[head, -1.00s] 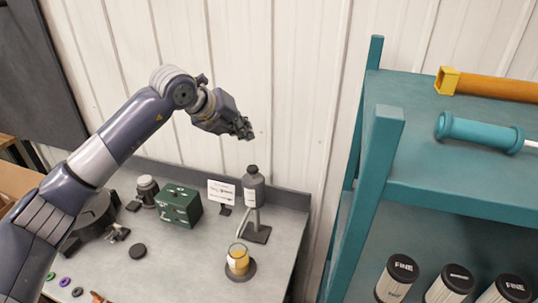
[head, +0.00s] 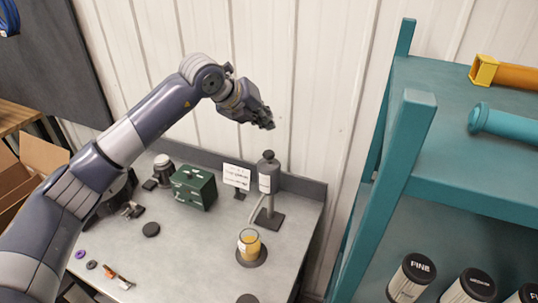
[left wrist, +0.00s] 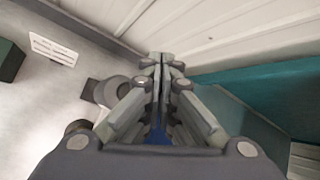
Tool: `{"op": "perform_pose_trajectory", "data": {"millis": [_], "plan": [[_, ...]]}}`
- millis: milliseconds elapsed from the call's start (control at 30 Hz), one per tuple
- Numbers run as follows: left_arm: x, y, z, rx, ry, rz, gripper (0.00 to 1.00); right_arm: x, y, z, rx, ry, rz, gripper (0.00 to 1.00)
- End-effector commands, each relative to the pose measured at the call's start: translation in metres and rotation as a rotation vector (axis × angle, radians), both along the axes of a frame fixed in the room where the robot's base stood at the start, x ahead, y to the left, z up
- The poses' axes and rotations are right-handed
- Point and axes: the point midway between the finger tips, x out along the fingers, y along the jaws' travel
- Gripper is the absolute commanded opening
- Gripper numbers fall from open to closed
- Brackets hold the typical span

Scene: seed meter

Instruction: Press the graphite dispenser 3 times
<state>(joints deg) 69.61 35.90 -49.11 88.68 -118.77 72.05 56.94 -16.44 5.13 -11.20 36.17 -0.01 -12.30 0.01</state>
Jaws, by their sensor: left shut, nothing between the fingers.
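The graphite dispenser (head: 268,177) is a grey bottle with a dark round top and a white label. It stands upright on a post with a dark square base at the back of the bench. My left gripper (head: 268,124) is shut and empty. In the head view it shows just above the dispenser's top, with a gap between them. In the left wrist view the shut fingers (left wrist: 161,62) fill the middle, and a grey round part, probably the dispenser (left wrist: 112,92), is partly hidden behind the left finger. My right gripper is not in view.
A glass with yellow contents (head: 249,243) stands on a dark round pad in front of the dispenser. A sign card (head: 237,176) and a green box (head: 193,187) are to its left. A teal shelf (head: 385,190) stands to the right. The ribbed wall is behind.

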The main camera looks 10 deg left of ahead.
Motion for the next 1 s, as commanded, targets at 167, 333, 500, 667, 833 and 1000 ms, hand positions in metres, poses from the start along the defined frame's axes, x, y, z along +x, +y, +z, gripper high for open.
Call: {"op": "perform_pose_trajectory", "data": {"millis": [167, 333, 500, 667, 833, 1000], "plan": [[-0.001, 0.000, -0.031, 0.001, 0.003, -0.001, 0.00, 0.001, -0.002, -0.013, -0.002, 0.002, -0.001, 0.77], [0.000, -0.001, -0.053, 0.000, -0.001, -0.001, 0.00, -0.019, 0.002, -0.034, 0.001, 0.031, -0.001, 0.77], [0.000, -0.001, -0.057, 0.000, -0.001, -0.001, 0.00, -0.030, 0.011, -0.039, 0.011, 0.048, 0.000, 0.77], [0.000, -0.001, -0.056, 0.000, -0.001, -0.001, 0.00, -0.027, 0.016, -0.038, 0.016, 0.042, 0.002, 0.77], [0.000, -0.001, -0.056, -0.001, 0.000, -0.001, 0.00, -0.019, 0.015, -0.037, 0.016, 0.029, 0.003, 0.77], [0.000, -0.001, -0.056, -0.001, 0.000, -0.001, 0.00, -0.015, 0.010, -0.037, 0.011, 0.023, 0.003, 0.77]]}}
